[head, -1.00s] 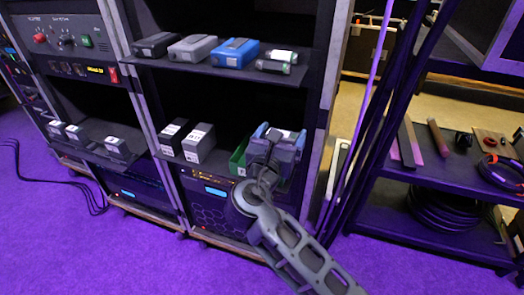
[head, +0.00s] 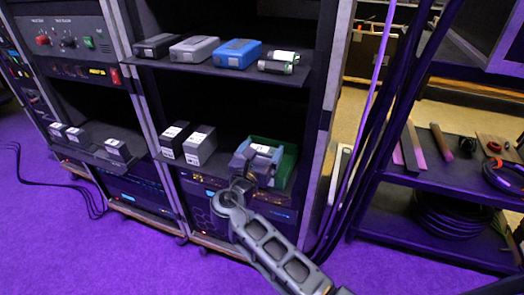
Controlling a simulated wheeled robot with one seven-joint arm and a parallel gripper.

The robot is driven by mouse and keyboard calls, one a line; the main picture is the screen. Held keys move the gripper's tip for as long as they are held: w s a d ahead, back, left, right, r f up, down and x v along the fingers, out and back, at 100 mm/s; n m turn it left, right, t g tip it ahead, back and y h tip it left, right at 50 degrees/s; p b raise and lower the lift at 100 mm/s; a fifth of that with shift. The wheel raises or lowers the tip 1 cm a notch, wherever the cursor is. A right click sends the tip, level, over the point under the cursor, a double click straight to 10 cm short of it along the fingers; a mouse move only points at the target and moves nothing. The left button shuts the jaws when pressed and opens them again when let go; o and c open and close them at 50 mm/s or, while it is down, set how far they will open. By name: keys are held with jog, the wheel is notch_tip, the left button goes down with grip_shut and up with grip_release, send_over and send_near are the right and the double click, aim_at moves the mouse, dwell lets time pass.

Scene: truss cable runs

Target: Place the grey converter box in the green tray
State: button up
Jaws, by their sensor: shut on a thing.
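The green tray (head: 288,163) stands at the right end of the lower rack shelf. Its right wall and back show; its left and front parts are hidden by my gripper. My gripper (head: 258,160) is at the tray, over its left part, shut on a small grey box with a pale label, the grey converter box (head: 263,149). The box is mostly hidden by the gripper. It lies within the tray's outline, but I cannot tell whether it touches the floor of the tray.
A dark box (head: 173,140) and a grey box (head: 200,146), both labelled, stand left of the tray. The upper shelf (head: 225,68) holds black, grey and blue boxes and small cylinders. A rack post (head: 322,140) stands close on the right.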

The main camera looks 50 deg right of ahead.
jog(key=o, duration=1)
jog(key=shift+f, duration=0.1)
jog(key=v, duration=1.2)
